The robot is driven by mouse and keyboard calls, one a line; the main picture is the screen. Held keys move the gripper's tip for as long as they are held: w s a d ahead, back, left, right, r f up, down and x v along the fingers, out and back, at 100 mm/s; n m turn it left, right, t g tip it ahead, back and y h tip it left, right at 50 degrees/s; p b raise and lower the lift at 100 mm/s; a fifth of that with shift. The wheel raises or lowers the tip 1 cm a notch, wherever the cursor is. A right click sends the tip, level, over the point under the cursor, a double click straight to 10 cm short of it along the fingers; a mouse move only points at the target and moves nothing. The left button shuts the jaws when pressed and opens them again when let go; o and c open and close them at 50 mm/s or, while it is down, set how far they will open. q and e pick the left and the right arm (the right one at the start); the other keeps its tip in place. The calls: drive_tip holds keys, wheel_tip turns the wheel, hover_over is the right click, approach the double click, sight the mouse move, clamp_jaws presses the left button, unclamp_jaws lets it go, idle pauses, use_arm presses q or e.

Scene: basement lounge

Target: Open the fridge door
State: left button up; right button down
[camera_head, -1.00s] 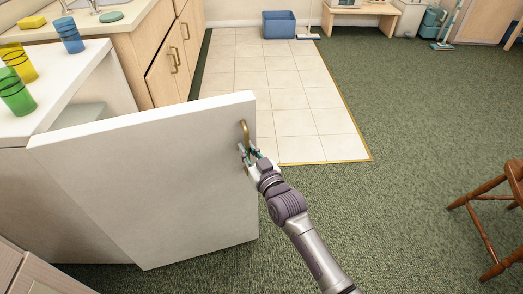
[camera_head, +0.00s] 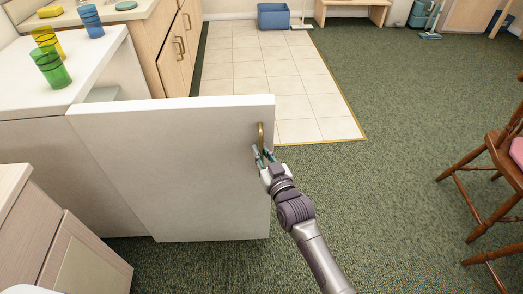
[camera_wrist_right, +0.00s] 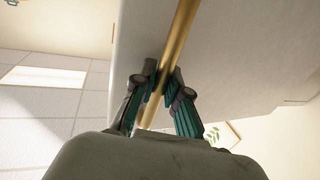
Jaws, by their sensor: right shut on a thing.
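The white fridge door (camera_head: 170,165) stands swung well out from the white fridge body (camera_head: 35,135) at the left of the head view. A brass handle (camera_head: 261,137) is upright near the door's free edge. My right gripper (camera_head: 263,157) is shut on the lower part of this handle. In the right wrist view its fingers (camera_wrist_right: 160,88) close on both sides of the brass bar (camera_wrist_right: 180,35), and the door face (camera_wrist_right: 240,50) lies behind. The fridge inside is mostly hidden by the door. My left gripper is out of view.
Green and yellow cups (camera_head: 52,68) and a blue cup (camera_head: 90,20) stand on the fridge top. Wooden cabinets (camera_head: 175,50) line the back left. A light wooden cabinet (camera_head: 60,245) is near at lower left. A wooden chair (camera_head: 495,165) stands at right. Green carpet (camera_head: 380,200) between is clear.

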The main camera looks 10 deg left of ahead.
drive_tip(key=shift+s+a+r, duration=0.1)
drive_tip(key=shift+a+r, duration=0.05)
drive_tip(key=c, duration=1.2)
unclamp_jaws()
drive_tip(key=v, duration=1.2)
